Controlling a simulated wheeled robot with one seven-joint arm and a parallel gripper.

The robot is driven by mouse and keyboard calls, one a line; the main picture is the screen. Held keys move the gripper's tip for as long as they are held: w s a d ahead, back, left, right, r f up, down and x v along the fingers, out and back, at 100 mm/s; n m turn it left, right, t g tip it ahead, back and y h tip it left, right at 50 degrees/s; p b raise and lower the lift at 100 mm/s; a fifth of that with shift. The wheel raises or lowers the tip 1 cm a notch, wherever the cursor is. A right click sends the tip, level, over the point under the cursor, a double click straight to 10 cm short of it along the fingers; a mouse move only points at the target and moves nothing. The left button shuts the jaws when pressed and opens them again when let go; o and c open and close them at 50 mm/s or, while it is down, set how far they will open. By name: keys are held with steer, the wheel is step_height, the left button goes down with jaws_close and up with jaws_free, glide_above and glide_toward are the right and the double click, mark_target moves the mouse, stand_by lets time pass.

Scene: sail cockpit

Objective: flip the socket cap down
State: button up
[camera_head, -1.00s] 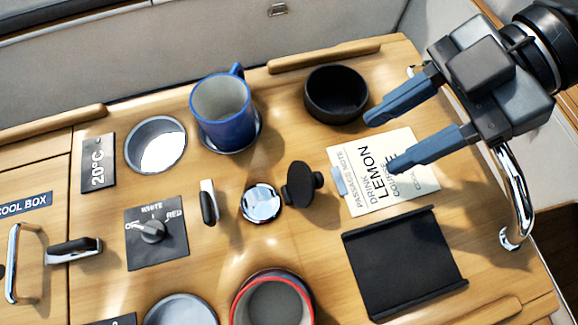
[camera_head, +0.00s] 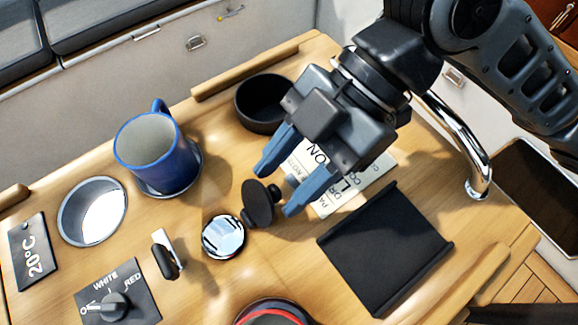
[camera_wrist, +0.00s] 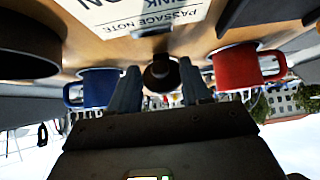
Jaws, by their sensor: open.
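The black round socket cap (camera_head: 257,204) stands tilted up on its hinge, beside the round chrome socket (camera_head: 223,237), whose face is uncovered. A small knob sticks out from the cap's far side. My gripper (camera_head: 278,190) is open just above and to the right of the cap, its two blue fingers pointing toward it. In the wrist view, the cap (camera_wrist: 160,73) appears between the two fingertips (camera_wrist: 160,88). I cannot tell if either finger touches it.
A paper note (camera_head: 345,190) lies under my gripper. A black tray (camera_head: 385,250) is to the right. A red mug (camera_wrist: 238,68) shows in the wrist view. A rotary switch (camera_head: 115,303) is at lower left.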

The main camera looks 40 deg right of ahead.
steer(key=shift+c, duration=0.4)
jaws_close()
steer(key=shift+r+p, duration=0.2)
steer(key=shift+p, duration=0.1)
